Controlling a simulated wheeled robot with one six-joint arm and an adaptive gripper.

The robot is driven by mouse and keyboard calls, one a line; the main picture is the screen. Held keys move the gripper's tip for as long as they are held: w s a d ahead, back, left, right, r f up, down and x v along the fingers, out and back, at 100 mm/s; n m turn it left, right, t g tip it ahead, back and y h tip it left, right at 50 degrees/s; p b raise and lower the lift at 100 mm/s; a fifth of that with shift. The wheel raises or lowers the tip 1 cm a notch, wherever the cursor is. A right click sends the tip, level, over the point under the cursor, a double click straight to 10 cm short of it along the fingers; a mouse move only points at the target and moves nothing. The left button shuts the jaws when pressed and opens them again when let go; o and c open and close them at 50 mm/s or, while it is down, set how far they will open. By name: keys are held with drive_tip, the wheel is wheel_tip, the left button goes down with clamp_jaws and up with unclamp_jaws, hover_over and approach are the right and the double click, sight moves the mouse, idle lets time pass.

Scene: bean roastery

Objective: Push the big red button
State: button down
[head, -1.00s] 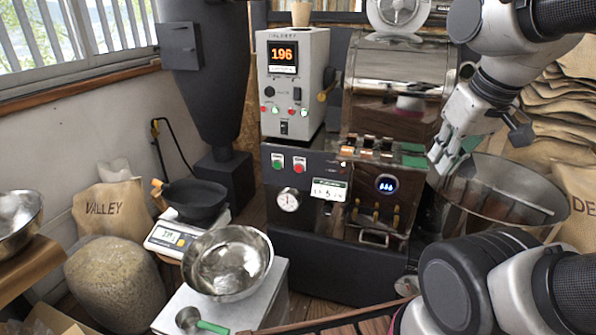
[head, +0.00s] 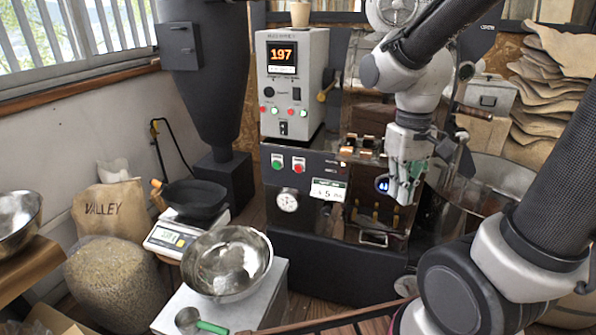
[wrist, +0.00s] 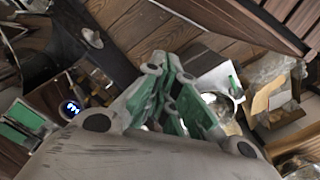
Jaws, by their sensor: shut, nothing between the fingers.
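A red button (head: 298,164) sits beside a green button (head: 277,161) on the dark front panel of the roaster, below the grey control box (head: 291,85). It is the larger red one; a small red light or button (head: 269,108) is on the box above. My gripper (head: 405,198) points down in front of the roaster's right side, well to the right of the red button and apart from it. Its green-padded fingers are shut and empty, and they also show in the wrist view (wrist: 167,75). I cannot make out the red button in the wrist view.
A round blue-lit gauge (head: 382,184) is close behind my fingers. A steel cooling drum (head: 480,195) is at the right. A steel bowl (head: 226,262) and a scale (head: 172,238) with a black pan (head: 195,203) stand at the front left. Space before the panel is clear.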

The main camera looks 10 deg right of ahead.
sight(298, 169)
drive_tip(key=w+a+f+n+t+y, duration=0.15)
drive_tip(key=w+a+f, duration=0.35)
drive_tip(key=w+f, duration=0.55)
drive_tip(key=w+a+f+n+t, duration=0.3)
drive_tip(key=w+a+f, duration=0.3)
drive_tip(key=f, duration=0.7)
drive_tip(key=w+a+f+n+t, duration=0.2)
drive_tip(key=w+a+f+n, duration=0.15)
drive_tip(key=w+f, duration=0.7)
drive_tip(key=w+a+r+n+t+y, duration=0.3)
drive_tip(key=w+r+t, duration=0.7)
drive_tip(key=r, duration=0.3)
drive_tip(key=shift+w+a+r+t, duration=0.15)
drive_tip(key=shift+t, duration=0.2)
drive_tip(key=shift+w+d, duration=0.75)
drive_tip(key=shift+w, duration=0.5)
drive_tip(key=shift+w+d, duration=0.7)
drive_tip(key=shift+w, duration=0.6)
drive_tip(key=shift+w+d, duration=0.75)
drive_tip(key=shift+w, duration=0.5)
drive_tip(key=shift+w, duration=0.1)
